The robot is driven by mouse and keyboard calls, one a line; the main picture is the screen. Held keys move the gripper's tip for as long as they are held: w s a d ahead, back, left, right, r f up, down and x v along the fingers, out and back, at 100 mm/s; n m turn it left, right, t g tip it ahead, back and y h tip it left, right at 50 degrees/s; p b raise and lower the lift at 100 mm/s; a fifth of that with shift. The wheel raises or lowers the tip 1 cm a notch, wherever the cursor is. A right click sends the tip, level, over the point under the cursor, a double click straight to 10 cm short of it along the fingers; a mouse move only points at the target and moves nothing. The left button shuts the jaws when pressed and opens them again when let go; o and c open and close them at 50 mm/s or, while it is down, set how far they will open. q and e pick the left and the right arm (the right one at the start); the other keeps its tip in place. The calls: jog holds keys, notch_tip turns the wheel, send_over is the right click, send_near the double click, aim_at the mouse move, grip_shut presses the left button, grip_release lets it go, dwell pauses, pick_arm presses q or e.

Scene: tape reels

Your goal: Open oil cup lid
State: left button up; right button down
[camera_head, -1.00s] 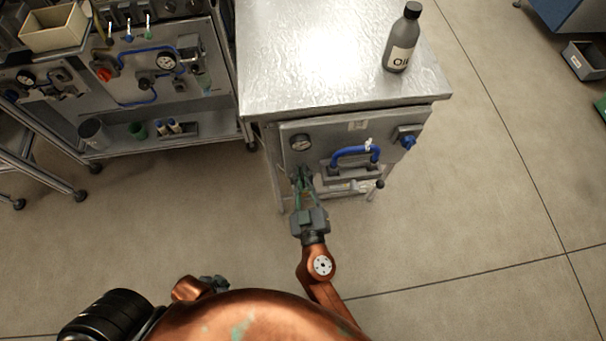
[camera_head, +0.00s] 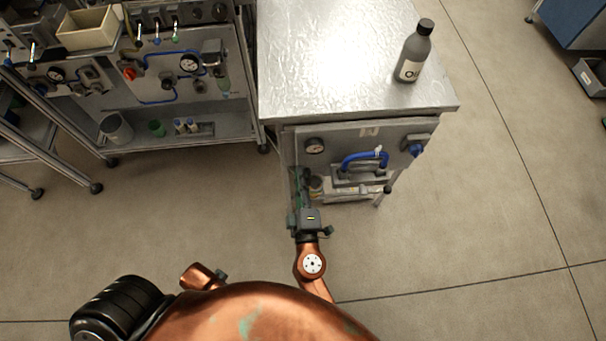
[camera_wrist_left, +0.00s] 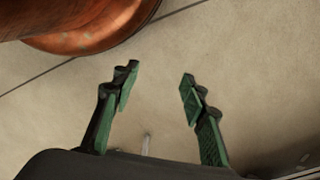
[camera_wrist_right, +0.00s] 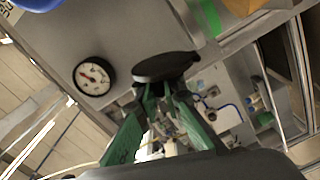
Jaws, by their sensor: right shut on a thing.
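My right gripper (camera_head: 303,190) is in front of the left side of the metal cabinet, below its gauge. In the right wrist view its green fingers (camera_wrist_right: 165,90) are shut on a dark, flat, round lid (camera_wrist_right: 166,67). In the head view the fingers partly hide the lid, and the cup is hard to make out. My left gripper (camera_wrist_left: 158,88) is open and empty above bare floor in the left wrist view. In the head view only a small part of it shows beside my base.
The cabinet front carries a round gauge (camera_head: 315,146), a blue hose (camera_head: 363,158) and a blue valve knob (camera_head: 416,151). A grey oil bottle (camera_head: 414,55) stands on the cabinet top (camera_head: 310,60). A rack with panels (camera_head: 160,90) is at the left. The floor in front is clear.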

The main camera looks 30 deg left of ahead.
pick_arm(q)
jog(key=shift+f, duration=0.5)
pick_arm(e)
jog(key=shift+s+a+f+n, duration=0.1)
jog(key=shift+s+a+n, duration=0.2)
jog(key=shift+n, duration=0.5)
pick_arm(q)
jog(key=shift+s+a+f, duration=0.1)
jog(key=shift+s+f, duration=0.05)
pick_arm(e)
jog(key=c, duration=2)
grip_release()
jog(key=shift+c, duration=0.2)
pick_arm(q)
jog(key=shift+w, duration=0.25)
jog(key=shift+s, duration=0.1)
pick_arm(e)
jog(key=v, duration=1.2)
jog(key=shift+w, duration=0.1)
